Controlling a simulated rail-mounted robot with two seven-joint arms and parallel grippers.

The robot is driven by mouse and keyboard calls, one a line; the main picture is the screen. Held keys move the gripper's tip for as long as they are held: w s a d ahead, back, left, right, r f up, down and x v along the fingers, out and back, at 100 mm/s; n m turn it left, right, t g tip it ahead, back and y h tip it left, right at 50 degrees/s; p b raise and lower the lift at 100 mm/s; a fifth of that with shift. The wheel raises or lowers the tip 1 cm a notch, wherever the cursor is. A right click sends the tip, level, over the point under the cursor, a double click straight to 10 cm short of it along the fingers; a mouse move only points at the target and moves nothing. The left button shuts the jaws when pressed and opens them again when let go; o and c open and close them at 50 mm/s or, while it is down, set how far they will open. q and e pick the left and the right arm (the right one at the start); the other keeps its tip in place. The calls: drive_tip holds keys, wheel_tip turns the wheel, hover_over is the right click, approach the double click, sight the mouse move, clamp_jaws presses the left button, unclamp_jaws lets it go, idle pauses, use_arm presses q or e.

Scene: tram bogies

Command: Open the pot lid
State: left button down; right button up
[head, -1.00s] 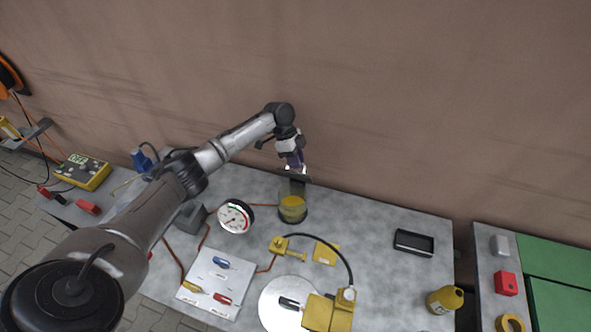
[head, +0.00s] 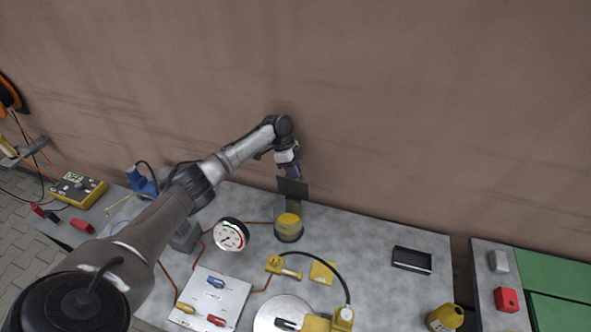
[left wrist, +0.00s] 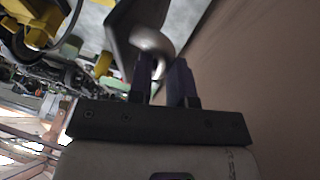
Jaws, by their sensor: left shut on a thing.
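The pot (head: 289,232) is a dark-rimmed, see-through cylinder with yellow contents, standing near the back edge of the grey table. Its dark lid (head: 293,187) is tilted up steeply at the back of the pot, so the yellow inside shows from above. My left gripper (head: 294,173) is at the lid's upper part, partly hidden behind it. In the left wrist view, my purple fingers (left wrist: 165,75) are shut on the lid's shiny metal handle (left wrist: 152,42), with the dark lid plate (left wrist: 122,38) beyond. My right gripper is not in view.
A round gauge (head: 231,235) stands left of the pot. A white board (head: 212,296) with coloured handles, yellow clamp parts (head: 284,267) and a black tray (head: 411,260) lie on the table. The wall is close behind the pot.

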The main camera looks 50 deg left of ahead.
use_arm(q)
drive_tip(key=c, duration=1.1)
unclamp_jaws()
drive_tip(key=shift+s+f, duration=0.3)
drive_tip(key=shift+f, duration=0.3)
drive_tip(key=shift+o, duration=0.2)
drive_tip(key=v, duration=0.8)
drive_tip(key=shift+w+d+r, duration=0.15)
drive_tip(key=shift+w+d, duration=0.05)
drive_tip(key=shift+w, duration=0.05)
drive_tip(key=shift+d, duration=0.1)
